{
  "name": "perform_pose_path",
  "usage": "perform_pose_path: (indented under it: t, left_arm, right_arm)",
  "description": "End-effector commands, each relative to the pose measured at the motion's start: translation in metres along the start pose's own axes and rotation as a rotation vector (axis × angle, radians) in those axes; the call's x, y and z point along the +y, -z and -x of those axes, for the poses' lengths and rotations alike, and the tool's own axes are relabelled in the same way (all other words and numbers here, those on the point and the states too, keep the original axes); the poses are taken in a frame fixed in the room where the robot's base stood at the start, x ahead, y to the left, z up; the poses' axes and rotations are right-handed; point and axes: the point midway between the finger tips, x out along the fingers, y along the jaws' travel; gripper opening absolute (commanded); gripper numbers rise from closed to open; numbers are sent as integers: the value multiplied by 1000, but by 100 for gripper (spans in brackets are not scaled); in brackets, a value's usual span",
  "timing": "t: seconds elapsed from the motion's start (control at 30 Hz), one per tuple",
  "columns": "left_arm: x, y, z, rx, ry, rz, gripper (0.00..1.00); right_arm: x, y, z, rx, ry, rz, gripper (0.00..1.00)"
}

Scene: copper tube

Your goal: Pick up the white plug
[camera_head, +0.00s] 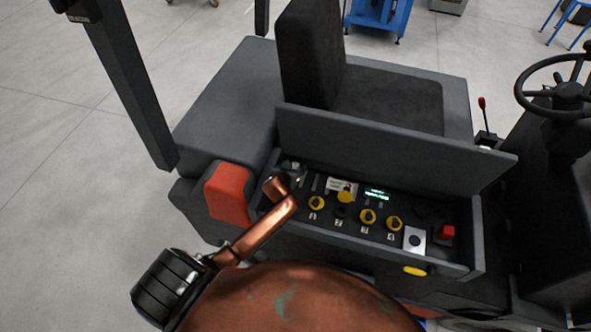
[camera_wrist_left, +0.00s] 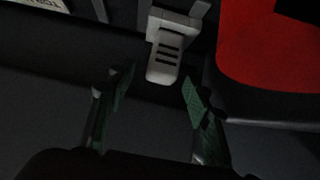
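The white plug (camera_wrist_left: 163,62) is a pale, slotted piece in the left wrist view, upright against a dark panel. In the head view, a small whitish piece (camera_head: 291,165) shows at the left end of the control panel and may be the plug, but it is too small to tell. My left gripper (camera_wrist_left: 156,82) is open, with a green-padded finger on each side below the plug. The gap between the fingers looks empty, and the plug lies ahead of it. In the head view, my left gripper (camera_head: 297,182) is largely hidden at the end of the copper-coloured arm.
The control panel (camera_head: 330,232) of a grey vehicle has several yellow knobs (camera_head: 367,216) and a red button (camera_head: 446,231). A raised grey cover (camera_head: 400,150) stands behind it. A red block (camera_head: 229,192) sits to the left; a red part (camera_wrist_left: 262,50) is close right in the wrist view.

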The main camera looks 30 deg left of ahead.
Motion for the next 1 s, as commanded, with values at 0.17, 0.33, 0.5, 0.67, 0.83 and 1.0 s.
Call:
perform_pose_path:
  t: [0.17, 0.33, 0.5, 0.67, 0.83, 1.0]
  left_arm:
    - [0, 0, 0, 0, 0, 0, 33]
    - [0, 0, 0, 0, 0, 0, 22]
    - [0, 0, 0, -1, 0, 0, 10]
    - [0, 0, 0, 0, 0, 0, 1]
    - [0, 0, 0, 0, 0, 0, 1]
    - [0, 4, 3, 1, 0, 0, 0]
  right_arm:
    - [-2, -2, 0, -2, 2, -1, 40]
    - [-4, -1, 0, -1, 4, -2, 40]
    - [-4, -1, 0, -1, 4, -2, 40]
    - [-4, -1, 0, -1, 4, -2, 40]
    - [-4, -1, 0, -1, 4, -2, 40]
    - [-3, -2, -2, -1, 3, -2, 40]
